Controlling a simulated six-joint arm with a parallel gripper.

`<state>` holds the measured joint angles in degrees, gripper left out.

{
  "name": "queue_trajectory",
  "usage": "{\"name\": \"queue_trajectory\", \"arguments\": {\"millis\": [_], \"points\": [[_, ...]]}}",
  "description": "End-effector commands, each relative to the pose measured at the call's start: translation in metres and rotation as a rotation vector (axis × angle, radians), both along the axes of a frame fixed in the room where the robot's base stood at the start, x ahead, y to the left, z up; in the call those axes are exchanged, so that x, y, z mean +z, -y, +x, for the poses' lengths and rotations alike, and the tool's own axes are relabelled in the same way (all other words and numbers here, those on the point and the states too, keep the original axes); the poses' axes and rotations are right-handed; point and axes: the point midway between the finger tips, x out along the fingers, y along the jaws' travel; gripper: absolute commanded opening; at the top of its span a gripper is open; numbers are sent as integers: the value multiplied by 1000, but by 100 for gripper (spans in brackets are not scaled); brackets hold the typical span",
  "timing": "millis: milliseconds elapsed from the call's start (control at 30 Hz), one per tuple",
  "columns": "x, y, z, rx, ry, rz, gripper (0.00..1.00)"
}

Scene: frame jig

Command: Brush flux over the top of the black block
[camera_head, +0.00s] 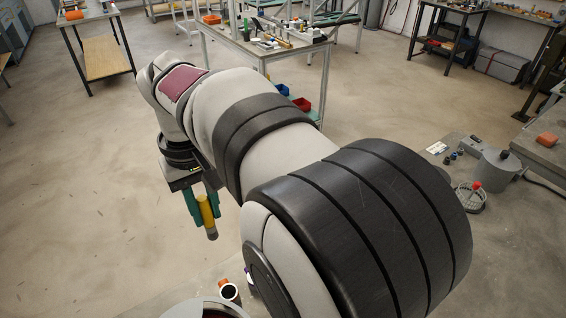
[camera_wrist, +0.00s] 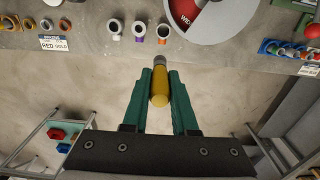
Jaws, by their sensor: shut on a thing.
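My gripper (camera_wrist: 160,78) has two green fingers and is shut on a brush-like tool (camera_wrist: 160,90) with a yellow handle and a grey end. In the head view the tool (camera_head: 207,210) hangs from my gripper (camera_head: 203,203) with its grey end down, tilted slightly, in the air. No bristles can be made out. In the wrist view its grey end lies near the bench edge in the picture. I cannot make out the black block or a flux container in either view; my arm hides much of the bench in the head view.
In the wrist view a grey bench (camera_wrist: 90,50) carries several small ring-like parts, a label (camera_wrist: 54,43) reading RED GOLD, and a round red-and-white dial (camera_wrist: 208,15). In the head view a grey cylinder (camera_head: 496,170) stands at right. Open floor lies left of my gripper.

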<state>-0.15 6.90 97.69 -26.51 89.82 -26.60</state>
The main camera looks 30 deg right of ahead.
Motion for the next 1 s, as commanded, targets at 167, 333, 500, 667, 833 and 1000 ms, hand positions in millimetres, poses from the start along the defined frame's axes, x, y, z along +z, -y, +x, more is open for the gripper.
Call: {"name": "queue_trajectory", "arguments": {"millis": [167, 333, 500, 667, 833, 1000], "points": [[0, 1, 0, -2, 0, 0, 0], [0, 1, 0, -3, 0, 0, 0], [-1, 3, 0, -7, -1, 0, 0], [-13, 38, 0, -54, -4, -2, 0], [-39, 115, -12, -156, -9, -3, 0], [-73, 205, -54, -286, -11, -1, 0]]}}
